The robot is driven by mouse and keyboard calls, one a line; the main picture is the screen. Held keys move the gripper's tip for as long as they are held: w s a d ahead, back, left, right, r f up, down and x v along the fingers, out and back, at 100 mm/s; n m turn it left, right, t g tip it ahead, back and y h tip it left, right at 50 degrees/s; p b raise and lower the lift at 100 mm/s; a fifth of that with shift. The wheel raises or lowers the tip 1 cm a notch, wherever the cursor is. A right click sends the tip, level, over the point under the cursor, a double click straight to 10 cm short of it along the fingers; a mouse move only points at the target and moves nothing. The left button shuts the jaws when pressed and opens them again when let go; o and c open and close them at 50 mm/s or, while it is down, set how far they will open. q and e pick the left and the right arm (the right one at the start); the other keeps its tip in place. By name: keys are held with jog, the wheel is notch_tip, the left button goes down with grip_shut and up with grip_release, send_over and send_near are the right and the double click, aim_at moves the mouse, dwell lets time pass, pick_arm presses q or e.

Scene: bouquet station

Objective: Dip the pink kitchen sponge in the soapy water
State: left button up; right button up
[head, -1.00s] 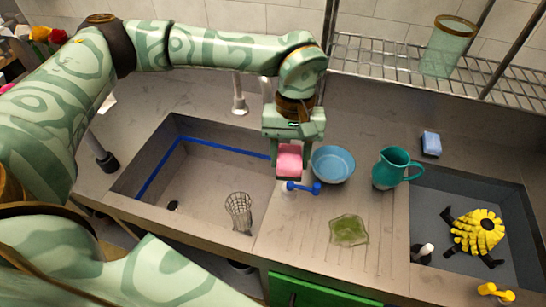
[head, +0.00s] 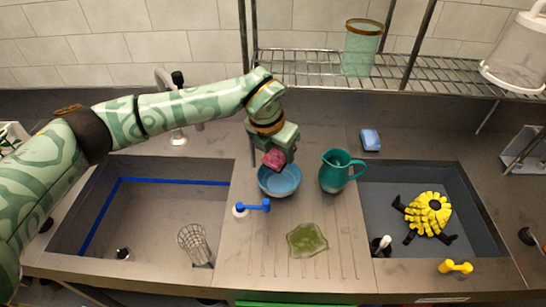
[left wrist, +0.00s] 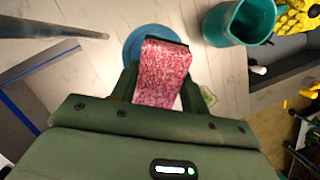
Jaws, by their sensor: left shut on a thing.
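My left gripper (head: 276,152) is shut on the pink sponge (head: 272,160). It holds the sponge over the back part of the blue bowl (head: 285,191). The sponge looks dark pink and mottled, and it also shows between the fingers in the left wrist view (left wrist: 163,72). In that view the bowl (left wrist: 133,50) is partly hidden behind the sponge. I cannot tell whether the sponge touches the bowl or what is in it. My right gripper is not in view.
A teal pitcher (head: 334,178) stands close right of the bowl. A blue sponge (head: 370,140) lies behind. Sinks lie on both sides; the right one holds a yellow item (head: 428,214).

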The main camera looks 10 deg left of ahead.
aim_at(278, 160)
pick_arm(q)
jog(key=shift+w+f+n+y, duration=0.15)
jog(key=shift+w+n+y, duration=0.15)
jog(key=shift+n, duration=0.6)
notch_tip(278, 160, down, 6)
jog(key=b, duration=0.4)
jog(key=shift+f+b, duration=0.7)
jog(key=shift+f, duration=0.8)
notch_tip(278, 160, up, 5)
jog(key=p, duration=0.4)
jog(key=shift+r, duration=0.15)
jog(key=shift+r+p, duration=0.85)
jog(key=shift+r, duration=0.25)
jog(key=shift+f, duration=0.1)
